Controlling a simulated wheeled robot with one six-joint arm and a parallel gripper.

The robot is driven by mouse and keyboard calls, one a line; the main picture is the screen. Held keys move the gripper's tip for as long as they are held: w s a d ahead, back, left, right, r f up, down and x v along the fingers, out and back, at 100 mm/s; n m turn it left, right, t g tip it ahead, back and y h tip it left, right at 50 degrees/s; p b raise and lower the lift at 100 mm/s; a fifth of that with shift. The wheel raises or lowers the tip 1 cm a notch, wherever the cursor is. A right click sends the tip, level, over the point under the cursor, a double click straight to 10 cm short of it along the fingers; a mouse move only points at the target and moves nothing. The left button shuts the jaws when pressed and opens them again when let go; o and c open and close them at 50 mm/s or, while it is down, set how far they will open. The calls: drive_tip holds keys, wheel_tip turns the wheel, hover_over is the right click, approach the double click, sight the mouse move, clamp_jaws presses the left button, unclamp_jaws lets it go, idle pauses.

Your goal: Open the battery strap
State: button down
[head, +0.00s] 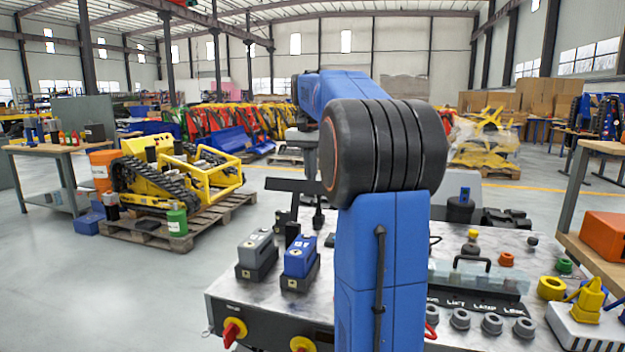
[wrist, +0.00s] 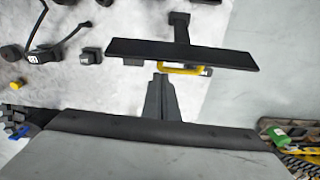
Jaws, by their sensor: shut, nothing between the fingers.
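A flat black bar (wrist: 182,54), likely the battery strap, lies across the upper middle of the wrist view, on a black post (wrist: 180,25). A yellow handle (wrist: 185,70) shows just under its near edge. In the head view the bar (head: 290,185) stands above the worktable, left of my arm. My gripper (wrist: 161,80) is shut and empty, its tips close to the bar's near edge. I cannot tell whether they touch. A grey battery-like block (head: 257,248) and a blue one (head: 300,256) sit in black holders at the table's left.
The grey worktable (head: 228,296) carries a clear cover with a black handle (head: 474,264), several grey knobs and a yellow ring (head: 551,288). A yellow tracked carrier (head: 165,185) stands on a pallet at left. Floor is free left of the table.

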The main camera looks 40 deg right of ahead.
drive_tip(key=shift+s+a+r+t+h, duration=0.35)
drive_tip(key=shift+a+r+h, duration=0.2)
drive_tip(key=shift+a, duration=0.2)
drive_tip(key=shift+s+a+r, duration=0.35)
drive_tip(key=shift+s+a, duration=0.05)
drive_tip(key=shift+a, duration=0.1)
